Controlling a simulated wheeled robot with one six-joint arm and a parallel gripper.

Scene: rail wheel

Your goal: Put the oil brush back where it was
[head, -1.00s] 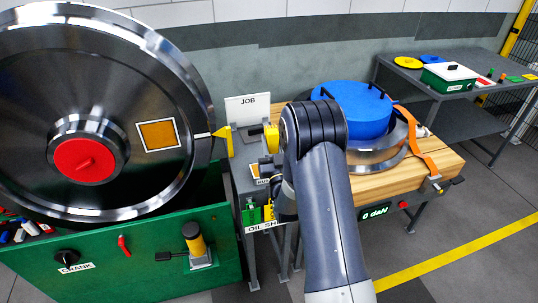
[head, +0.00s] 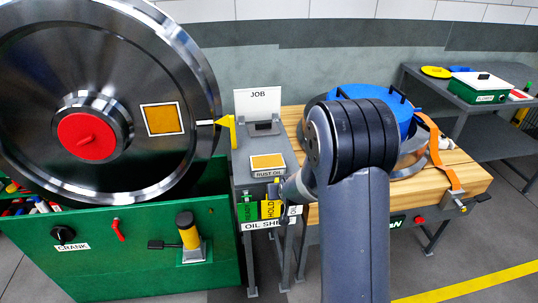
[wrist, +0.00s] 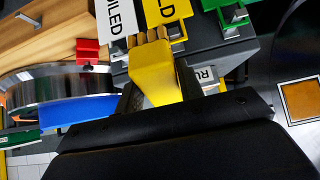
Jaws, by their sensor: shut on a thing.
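The oil brush (wrist: 152,82) has a yellow body and a row of brown bristles. In the wrist view it sits between the dark fingers of my gripper (wrist: 160,86), which is shut on it. Its bristles point up in the picture, towards the hanging signs. In the head view my arm hides most of the gripper and the brush. A grey stand (head: 240,178) carries a JOB card (head: 257,99), a dark grey holder (head: 264,128) with no brush on it, and an orange pad (head: 267,161) labelled RUST OIL.
A large steel wheel (head: 150,70) with a red hub and an orange patch (head: 163,119) stands left, above a green cabinet (head: 100,250). Hanging tags (head: 270,209) are at the stand's front. A wooden bench (head: 460,180) with a blue drum (head: 372,97) is right.

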